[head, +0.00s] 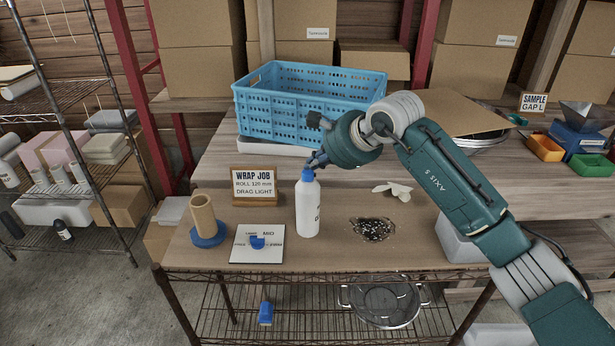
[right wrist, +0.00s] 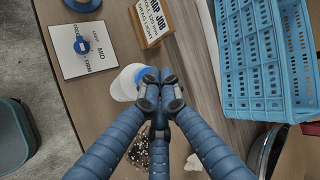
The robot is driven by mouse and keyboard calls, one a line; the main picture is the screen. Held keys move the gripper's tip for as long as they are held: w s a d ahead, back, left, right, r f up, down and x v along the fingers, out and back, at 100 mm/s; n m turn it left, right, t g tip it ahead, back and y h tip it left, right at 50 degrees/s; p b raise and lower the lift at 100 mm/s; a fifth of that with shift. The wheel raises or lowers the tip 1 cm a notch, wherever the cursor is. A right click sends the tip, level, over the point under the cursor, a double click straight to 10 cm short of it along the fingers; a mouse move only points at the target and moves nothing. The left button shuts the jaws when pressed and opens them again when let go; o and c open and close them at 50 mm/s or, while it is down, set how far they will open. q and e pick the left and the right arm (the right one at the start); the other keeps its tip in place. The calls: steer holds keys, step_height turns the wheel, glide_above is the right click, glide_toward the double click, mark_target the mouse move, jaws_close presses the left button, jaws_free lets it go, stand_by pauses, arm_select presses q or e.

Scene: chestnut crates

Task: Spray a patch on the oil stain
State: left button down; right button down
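A white bottle (head: 308,212) with a blue top stands upright on the bench, left of the dark, speckled oil stain (head: 373,229). My right gripper (head: 317,163) reaches in from the right, with its fingertips at the bottle's top. The stain (right wrist: 140,152) is partly behind a finger there. My left gripper is not in view.
A blue crate (head: 290,100) stands behind the bottle. A sign (head: 254,187), a white card (head: 258,243) with a blue piece, and a cardboard tube (head: 203,215) on a blue base are to the left. A pale glove-like item (head: 393,190) lies behind the stain.

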steer(key=shift+f, duration=0.25)
steer(key=shift+r, duration=0.8)
steer(key=shift+r, duration=0.1)
step_height(320, 180, up, 6)
steer(key=p, duration=0.3)
stand_by(0.7)
